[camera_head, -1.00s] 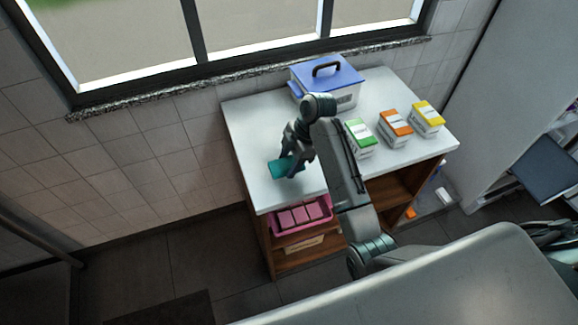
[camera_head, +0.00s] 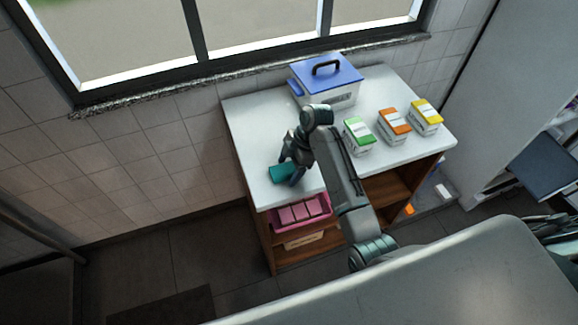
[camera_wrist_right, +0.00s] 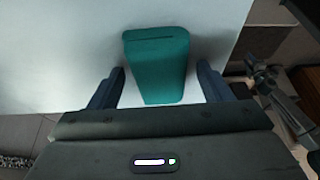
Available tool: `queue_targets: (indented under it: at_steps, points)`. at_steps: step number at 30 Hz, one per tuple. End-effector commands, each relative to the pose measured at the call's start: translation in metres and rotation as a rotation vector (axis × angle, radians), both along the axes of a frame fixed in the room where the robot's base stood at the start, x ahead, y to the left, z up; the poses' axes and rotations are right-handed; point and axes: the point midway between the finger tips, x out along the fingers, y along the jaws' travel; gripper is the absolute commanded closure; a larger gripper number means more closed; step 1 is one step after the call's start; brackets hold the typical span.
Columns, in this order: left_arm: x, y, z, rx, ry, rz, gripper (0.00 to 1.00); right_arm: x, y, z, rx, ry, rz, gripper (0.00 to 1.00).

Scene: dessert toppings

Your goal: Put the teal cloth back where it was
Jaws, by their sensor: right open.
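The teal cloth (camera_head: 281,173) is a small folded pad near the front left of the white counter top (camera_head: 246,121). In the right wrist view the cloth (camera_wrist_right: 157,60) lies flat, with its near end between my finger tips. My right gripper (camera_head: 291,168) is at the cloth, with its fingers spread. In the wrist view the right gripper (camera_wrist_right: 161,78) is open, with a gap on each side of the cloth. My left gripper is not in view.
A blue-lidded box (camera_head: 327,78) stands at the back of the counter. Green (camera_head: 357,136), orange (camera_head: 394,126) and yellow (camera_head: 426,117) topped boxes stand to the right. A pink bin (camera_head: 300,213) sits on the shelf below. The counter's left back is clear.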

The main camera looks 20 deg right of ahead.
Motion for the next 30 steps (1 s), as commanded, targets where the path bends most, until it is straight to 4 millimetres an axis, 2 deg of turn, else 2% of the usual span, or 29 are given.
queue_targets:
  at_steps: [5, 8, 12, 15, 16, 18, 24, 30]
  points:
    - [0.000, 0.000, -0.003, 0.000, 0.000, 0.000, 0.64, 0.001, -0.003, 0.007, 0.000, -0.003, 0.000, 0.28]
    - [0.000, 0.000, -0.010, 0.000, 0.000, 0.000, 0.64, 0.002, -0.009, 0.020, -0.003, -0.006, 0.000, 0.28]
    - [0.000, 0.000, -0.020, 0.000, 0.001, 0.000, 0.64, 0.002, -0.022, 0.049, -0.003, -0.008, 0.000, 0.28]
    - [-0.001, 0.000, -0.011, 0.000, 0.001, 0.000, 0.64, 0.002, -0.031, 0.077, -0.002, -0.003, 0.000, 0.28]
    - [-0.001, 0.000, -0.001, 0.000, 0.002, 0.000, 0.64, 0.001, -0.032, 0.084, -0.002, 0.000, -0.001, 0.28]
    - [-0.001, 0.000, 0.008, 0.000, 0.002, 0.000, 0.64, 0.001, -0.036, 0.093, -0.002, 0.000, -0.001, 0.28]
    - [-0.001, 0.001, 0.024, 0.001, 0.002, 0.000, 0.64, 0.002, -0.043, 0.110, -0.001, 0.000, -0.001, 0.28]
    - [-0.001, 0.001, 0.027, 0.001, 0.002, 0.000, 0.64, 0.002, -0.046, 0.114, 0.000, 0.000, -0.001, 0.28]
